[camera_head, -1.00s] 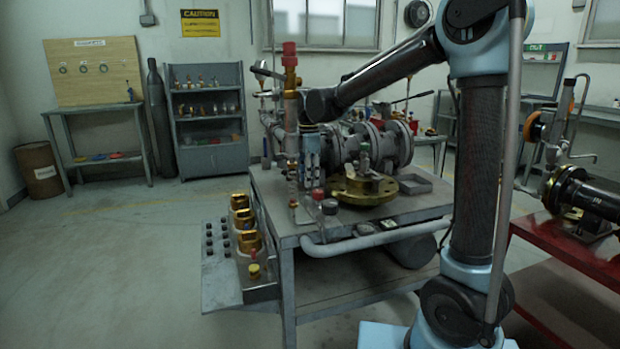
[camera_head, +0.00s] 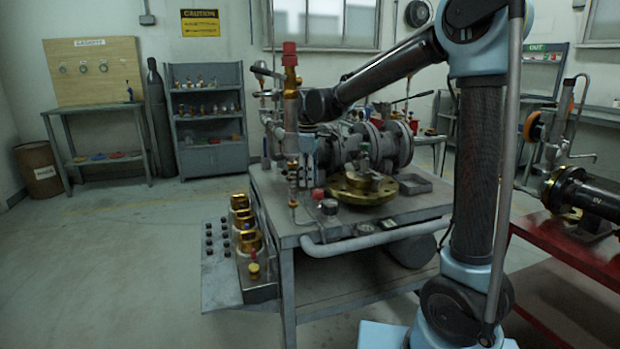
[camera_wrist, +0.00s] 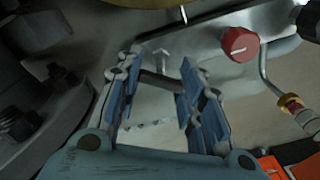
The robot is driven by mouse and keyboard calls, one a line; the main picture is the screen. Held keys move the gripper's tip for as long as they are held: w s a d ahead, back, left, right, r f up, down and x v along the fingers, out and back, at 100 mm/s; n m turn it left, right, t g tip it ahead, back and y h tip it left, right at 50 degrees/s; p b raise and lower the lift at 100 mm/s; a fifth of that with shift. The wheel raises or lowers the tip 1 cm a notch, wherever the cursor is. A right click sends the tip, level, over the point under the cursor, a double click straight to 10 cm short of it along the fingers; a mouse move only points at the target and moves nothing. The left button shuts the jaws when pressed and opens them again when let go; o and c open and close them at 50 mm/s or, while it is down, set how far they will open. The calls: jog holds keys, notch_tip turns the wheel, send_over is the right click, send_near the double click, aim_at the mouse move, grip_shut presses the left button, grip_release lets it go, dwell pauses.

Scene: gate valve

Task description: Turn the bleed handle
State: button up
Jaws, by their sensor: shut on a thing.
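My gripper (camera_wrist: 158,98) has its two blue-padded fingers some way apart in the wrist view, shut on a thin grey bar (camera_wrist: 160,80) that spans between them. The bar looks like the bleed handle, but its ends are hidden by the fingers. In the head view my gripper (camera_head: 308,168) points down at the left side of the bench, beside the upright pipe with the red cap (camera_head: 290,55). The handle cannot be made out there.
The bench (camera_head: 420,207) carries a large flanged valve body (camera_head: 375,145) and a brass flange (camera_head: 362,188) right of my gripper. A thin bent pipe with a brass fitting (camera_wrist: 290,104) runs close on the right in the wrist view. Floor at left is open.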

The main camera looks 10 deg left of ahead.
jog(key=m, duration=0.5)
jog(key=shift+w+d+m, duration=0.1)
jog(key=shift+w+m, duration=0.1)
jog(key=shift+m, duration=0.1)
jog(key=m, duration=0.5)
jog(key=shift+m, duration=0.4)
jog(key=o, duration=1.1)
jog(key=shift+w, duration=0.1)
jog(key=shift+r, duration=0.15)
notch_tip(320, 180, up, 12)
jog(key=shift+f, duration=0.2)
